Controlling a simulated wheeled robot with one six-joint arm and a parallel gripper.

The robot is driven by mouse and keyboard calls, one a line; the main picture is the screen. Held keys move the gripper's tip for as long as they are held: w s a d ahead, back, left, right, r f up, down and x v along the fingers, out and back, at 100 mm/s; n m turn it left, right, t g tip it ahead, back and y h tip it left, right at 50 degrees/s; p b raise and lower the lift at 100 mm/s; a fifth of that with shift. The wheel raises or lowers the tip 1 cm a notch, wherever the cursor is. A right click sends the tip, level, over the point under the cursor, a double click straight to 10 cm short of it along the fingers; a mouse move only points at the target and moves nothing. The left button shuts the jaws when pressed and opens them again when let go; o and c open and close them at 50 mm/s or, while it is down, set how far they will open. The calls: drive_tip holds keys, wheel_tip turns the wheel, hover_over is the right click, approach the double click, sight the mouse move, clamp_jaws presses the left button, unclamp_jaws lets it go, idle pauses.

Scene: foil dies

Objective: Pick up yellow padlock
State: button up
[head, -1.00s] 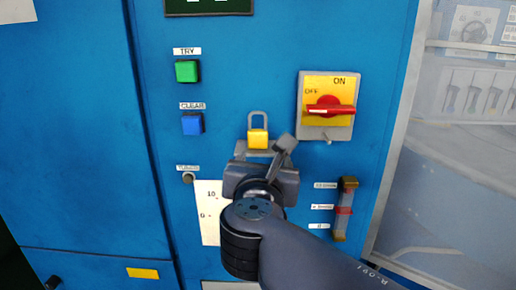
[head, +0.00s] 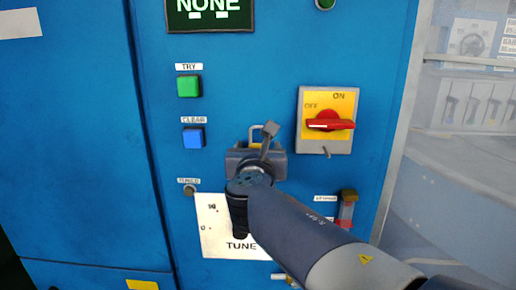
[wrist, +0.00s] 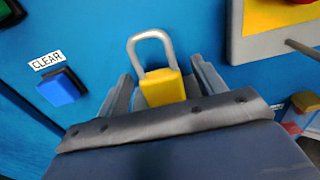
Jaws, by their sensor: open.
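The yellow padlock (wrist: 163,88) has a grey shackle and stands upright against the blue cabinet front. In the wrist view its body sits between the two open fingers of my gripper (wrist: 165,92), with a small gap visible on the left; its lower part is hidden behind my gripper's palm.
A yellow switch plate with a red rotary handle (head: 330,121) is close on the right. A blue CLEAR button (head: 193,138) and a green TRY button (head: 188,86) are on the left.

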drive_tip(key=shift+w, duration=0.45)
drive_tip(key=c, duration=1.1)
drive_tip(key=shift+s, duration=0.1)
drive_tip(key=shift+s+r, duration=0.15)
drive_tip(key=shift+r, duration=0.3)
wheel_tip(320, 180, up, 6)
drive_tip(key=shift+r+p, duration=0.25)
drive_tip(key=shift+p, duration=0.95)
drive_tip(key=s+b, duration=0.1)
drive_tip(key=s, duration=0.5)
drive_tip(key=s+b, duration=0.1)
drive_tip(key=s, duration=0.6)
drive_tip(key=s+b, duration=0.1)
drive_tip(key=s, duration=0.5)
drive_tip(key=shift+s+a+f, duration=0.25)
drive_tip(key=shift+s+a, duration=0.05)
